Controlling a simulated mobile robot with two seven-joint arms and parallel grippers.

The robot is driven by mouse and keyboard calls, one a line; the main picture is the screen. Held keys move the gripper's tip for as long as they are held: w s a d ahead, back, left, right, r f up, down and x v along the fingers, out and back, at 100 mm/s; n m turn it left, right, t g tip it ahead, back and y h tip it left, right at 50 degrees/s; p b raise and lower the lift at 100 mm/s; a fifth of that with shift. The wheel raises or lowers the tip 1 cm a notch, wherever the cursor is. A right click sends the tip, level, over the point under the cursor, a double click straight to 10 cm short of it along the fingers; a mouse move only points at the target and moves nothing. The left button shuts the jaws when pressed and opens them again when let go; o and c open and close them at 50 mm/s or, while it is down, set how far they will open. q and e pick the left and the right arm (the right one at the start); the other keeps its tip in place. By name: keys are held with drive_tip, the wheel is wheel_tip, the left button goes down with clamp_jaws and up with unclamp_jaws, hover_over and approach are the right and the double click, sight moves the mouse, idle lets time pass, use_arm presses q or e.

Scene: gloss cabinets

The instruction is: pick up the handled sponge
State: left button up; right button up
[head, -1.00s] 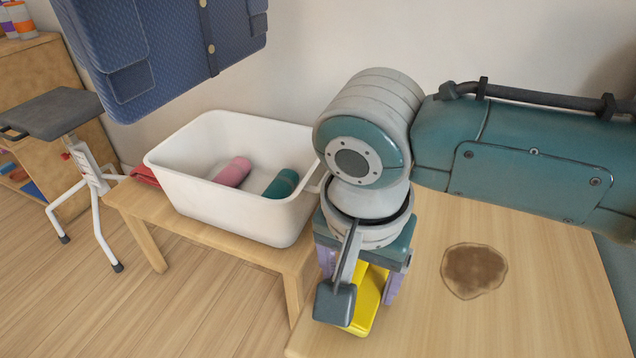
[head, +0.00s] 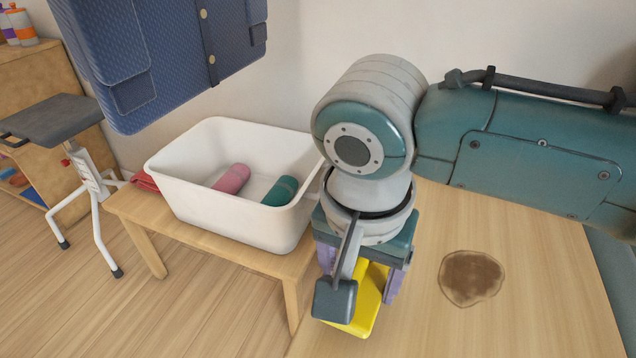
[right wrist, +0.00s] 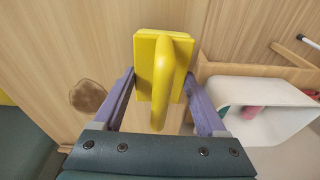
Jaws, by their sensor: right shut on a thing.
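The yellow handled sponge (head: 370,296) is between the purple fingers of my right gripper (head: 359,280), partly covered by the wrist in the head view. In the right wrist view the sponge (right wrist: 145,52) shows its block and a raised, rounded handle (right wrist: 166,80) between the two fingers. My right gripper is shut on it, at the left edge of the wooden table (head: 530,270). Whether the sponge is clear of the tabletop is hard to tell. My left gripper is not in view.
A brown stain (head: 472,278) lies on the table to the right of the sponge. A white tub (head: 225,214) with a pink roll (head: 232,179) and a teal roll (head: 280,191) stands on a low wooden bench (head: 140,213). A grey stool (head: 55,120) is at the left.

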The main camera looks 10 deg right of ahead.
wheel_tip(320, 180, up, 18)
drive_tip(key=p, duration=0.5)
